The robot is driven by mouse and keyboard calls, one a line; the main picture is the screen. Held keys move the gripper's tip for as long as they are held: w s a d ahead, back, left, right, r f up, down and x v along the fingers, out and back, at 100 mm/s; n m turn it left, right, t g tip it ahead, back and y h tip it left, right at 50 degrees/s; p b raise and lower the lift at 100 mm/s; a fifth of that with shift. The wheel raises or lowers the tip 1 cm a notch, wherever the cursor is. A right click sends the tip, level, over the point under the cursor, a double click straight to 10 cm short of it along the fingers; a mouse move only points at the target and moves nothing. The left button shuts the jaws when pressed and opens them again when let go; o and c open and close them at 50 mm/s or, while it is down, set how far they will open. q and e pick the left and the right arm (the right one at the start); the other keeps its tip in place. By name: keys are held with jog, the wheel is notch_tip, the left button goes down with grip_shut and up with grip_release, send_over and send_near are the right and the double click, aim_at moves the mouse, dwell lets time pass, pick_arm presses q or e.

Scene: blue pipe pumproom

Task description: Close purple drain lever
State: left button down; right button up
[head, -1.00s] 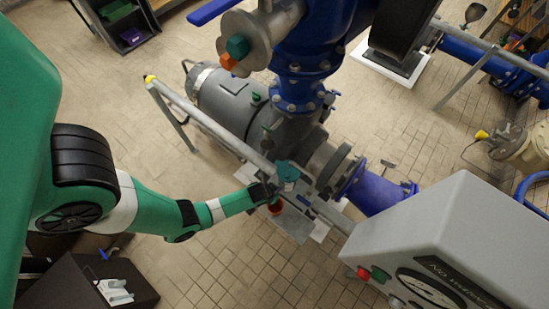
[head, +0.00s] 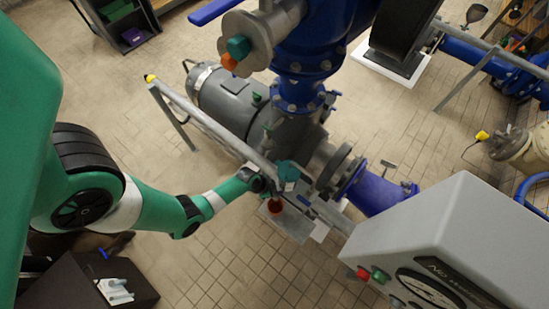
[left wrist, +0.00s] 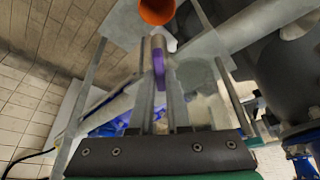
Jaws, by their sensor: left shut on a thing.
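The purple drain lever (left wrist: 158,66) shows in the left wrist view as a short upright purple bar between the fingers of my left gripper (left wrist: 160,62). The fingers are shut on it. In the head view my left gripper (head: 268,180) is beside the grey rail, below the pump body, and the lever cannot be made out there. My right gripper is not in view.
An orange-red cup-like funnel (head: 276,207) is just below my gripper; it also shows at the top of the left wrist view (left wrist: 157,9). A grey rail (head: 205,125) runs diagonally close by. A grey gauge box (head: 440,225) stands at right.

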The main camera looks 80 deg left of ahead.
pick_arm(q)
jog(key=shift+a+m+h, duration=0.1)
jog(key=shift+m+h, duration=0.3)
jog(key=shift+m, duration=0.5)
jog(key=m+h+p, duration=0.1)
jog(key=m, duration=0.2)
jog(key=shift+a+r+m+g+p, duration=0.1)
jog(key=shift+m+g+p, duration=0.2)
jog(key=shift+m+g, duration=0.1)
jog(key=shift+w+m+h, duration=0.1)
jog(key=shift+m+h, duration=0.5)
jog(key=shift+m, duration=0.5)
jog(key=shift+m+g+p, duration=0.3)
jog(key=shift+m+g, duration=0.2)
jog(key=shift+m, duration=0.5)
jog(key=c, duration=0.9)
grip_release()
